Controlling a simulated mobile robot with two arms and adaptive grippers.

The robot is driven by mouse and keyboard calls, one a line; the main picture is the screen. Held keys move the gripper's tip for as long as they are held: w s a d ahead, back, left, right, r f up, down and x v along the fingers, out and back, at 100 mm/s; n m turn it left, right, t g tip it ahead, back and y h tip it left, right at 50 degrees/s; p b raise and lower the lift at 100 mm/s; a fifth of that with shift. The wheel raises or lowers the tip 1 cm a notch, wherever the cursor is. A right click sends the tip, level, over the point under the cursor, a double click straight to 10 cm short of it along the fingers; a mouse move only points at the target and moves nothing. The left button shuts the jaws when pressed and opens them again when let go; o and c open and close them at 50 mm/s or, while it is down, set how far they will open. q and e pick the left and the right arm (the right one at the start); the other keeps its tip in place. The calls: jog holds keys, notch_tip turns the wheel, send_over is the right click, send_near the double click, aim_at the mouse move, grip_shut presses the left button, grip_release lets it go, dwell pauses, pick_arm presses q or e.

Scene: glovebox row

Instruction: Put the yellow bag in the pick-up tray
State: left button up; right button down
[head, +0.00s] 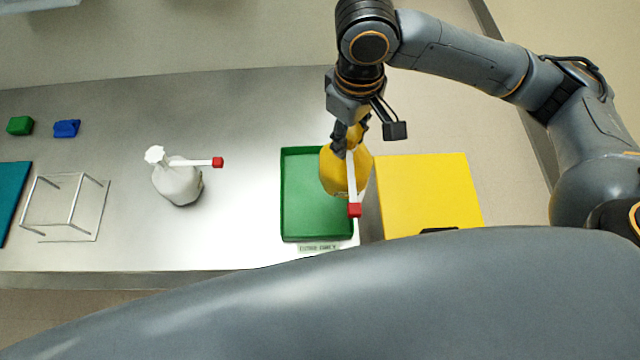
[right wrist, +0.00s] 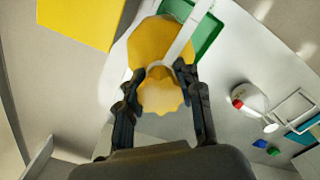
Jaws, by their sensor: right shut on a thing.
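My right gripper (head: 349,138) is shut on the neck of the yellow bag (head: 331,176), and the bag hangs below the fingers. My left gripper is not in view.
A yellow box (head: 428,190) stands just right of the tray. A white bag (head: 178,184) with a red-tipped strip stands left on the steel bench. A wire frame (head: 66,205), a teal mat, a green block (head: 20,126) and a blue block (head: 66,128) lie farther left.

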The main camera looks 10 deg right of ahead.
jog(key=s+a+n, duration=0.2)
jog(key=a+n, duration=1.4)
jog(key=n, duration=0.2)
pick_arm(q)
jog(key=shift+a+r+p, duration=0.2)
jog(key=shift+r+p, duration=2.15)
pick_arm(e)
jog(key=w+d+f, duration=0.8)
jog(key=d+f, duration=0.3)
jog(key=f, duration=0.1)
jog(key=shift+w, duration=0.25)
jog(key=shift+f, duration=0.1)
jog(key=c, duration=0.9)
grip_release()
jog(key=shift+d+f, duration=0.1)
jog(key=shift+o, duration=0.2)
pick_arm(q)
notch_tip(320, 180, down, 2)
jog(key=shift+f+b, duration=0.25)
jog(key=shift+b, duration=1)
pick_arm(e)
notch_tip(320, 180, up, 12)
jog(key=shift+r, duration=0.2)
